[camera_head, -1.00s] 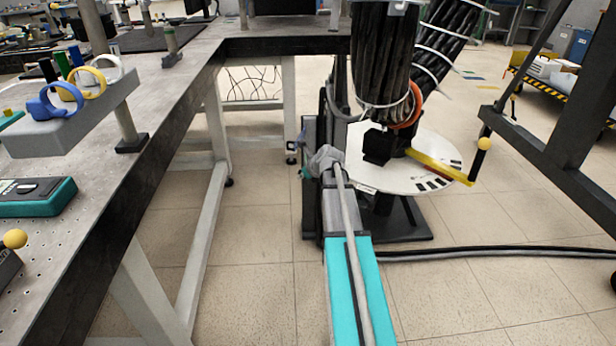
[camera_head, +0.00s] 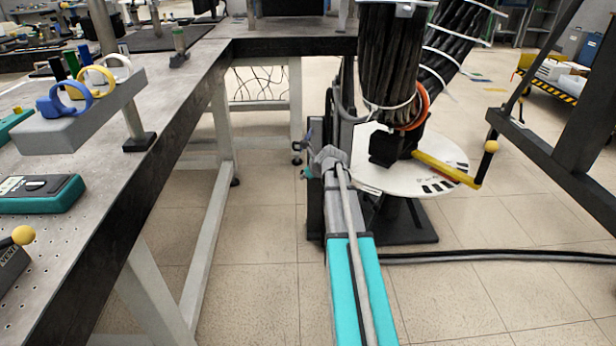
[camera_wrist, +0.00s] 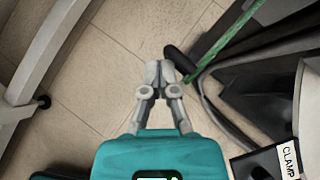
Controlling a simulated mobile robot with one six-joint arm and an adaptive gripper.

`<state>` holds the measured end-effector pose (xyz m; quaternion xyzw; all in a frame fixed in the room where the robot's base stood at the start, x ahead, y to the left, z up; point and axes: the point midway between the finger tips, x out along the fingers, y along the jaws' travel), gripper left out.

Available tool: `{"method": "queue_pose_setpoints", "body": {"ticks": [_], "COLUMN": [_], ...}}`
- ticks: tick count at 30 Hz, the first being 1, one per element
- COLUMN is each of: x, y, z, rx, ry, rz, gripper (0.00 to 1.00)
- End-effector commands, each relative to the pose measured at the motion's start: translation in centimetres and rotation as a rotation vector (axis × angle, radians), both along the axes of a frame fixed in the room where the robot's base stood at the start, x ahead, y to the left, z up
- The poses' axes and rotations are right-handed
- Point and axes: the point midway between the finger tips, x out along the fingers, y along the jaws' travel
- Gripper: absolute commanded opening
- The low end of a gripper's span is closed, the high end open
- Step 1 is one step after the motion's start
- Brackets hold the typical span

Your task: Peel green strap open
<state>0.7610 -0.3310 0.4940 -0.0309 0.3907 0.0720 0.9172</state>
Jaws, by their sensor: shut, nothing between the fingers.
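The green strap (camera_wrist: 226,42) shows in the wrist view as a thin band running from just right of the fingertips up to the top edge. Its lower end lies close to a dark rounded bar end (camera_wrist: 180,60). My gripper (camera_wrist: 160,72) is shut and empty, with its tips just left of the strap; I cannot tell whether they touch it. In the head view my gripper (camera_head: 325,158) is at the end of my teal arm, beside the dark stand. I cannot make out the strap clearly in the head view.
A white round plate (camera_head: 450,155) with a yellow handle (camera_head: 447,168) stands right of my gripper, under a thick black cable bundle (camera_head: 390,60). A perforated workbench (camera_head: 130,150) is at left. A black cable (camera_head: 500,254) crosses the floor. A clamp label (camera_wrist: 289,160) is lower right.

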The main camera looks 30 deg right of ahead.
Motion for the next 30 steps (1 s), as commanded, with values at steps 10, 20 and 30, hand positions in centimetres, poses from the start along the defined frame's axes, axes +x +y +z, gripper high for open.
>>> {"method": "queue_pose_setpoints", "body": {"ticks": [10,20,30], "x": [-0.1,-0.1,-0.4], "y": [-1.2,-1.7,-1.6], "z": [0.0,0.0,0.1], "rx": [-0.001,-0.002,-0.002], "ry": [-0.001,-0.003,-0.004], "rz": [-0.002,-0.004,-0.004], "gripper": [0.00,0.00,0.00]}}
